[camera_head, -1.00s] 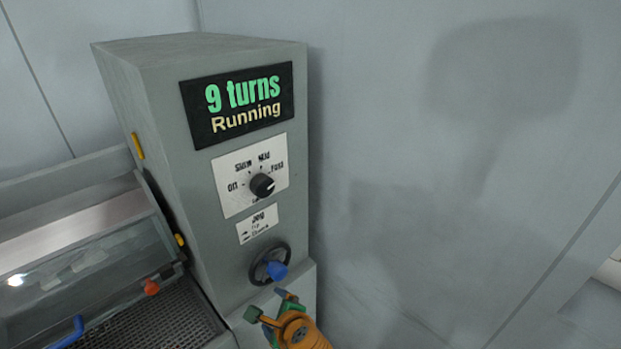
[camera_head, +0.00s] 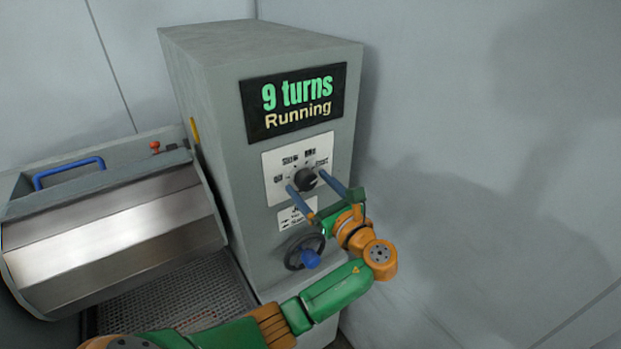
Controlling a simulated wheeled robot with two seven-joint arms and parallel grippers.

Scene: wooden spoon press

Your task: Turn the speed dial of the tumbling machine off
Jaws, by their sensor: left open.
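The tumbling machine (camera_head: 219,159) is a tall grey cabinet. Its speed dial (camera_head: 306,180) is a black knob on a white plate with speed labels. The dial's pointer is hard to make out. My left gripper (camera_head: 306,182) is open, its two blue fingertips on either side of the dial, at its lower left and its right. I cannot tell if they touch it. The display (camera_head: 291,103) above reads "9 turns" and "Running". My right gripper is not in view.
Below the dial are a jog label (camera_head: 298,214) and a black handwheel with a blue knob (camera_head: 310,259). At left are a shiny metal cover (camera_head: 115,240), a blue handle (camera_head: 68,172), a red knob (camera_head: 155,147) and a grate (camera_head: 170,295). Wall space at right is clear.

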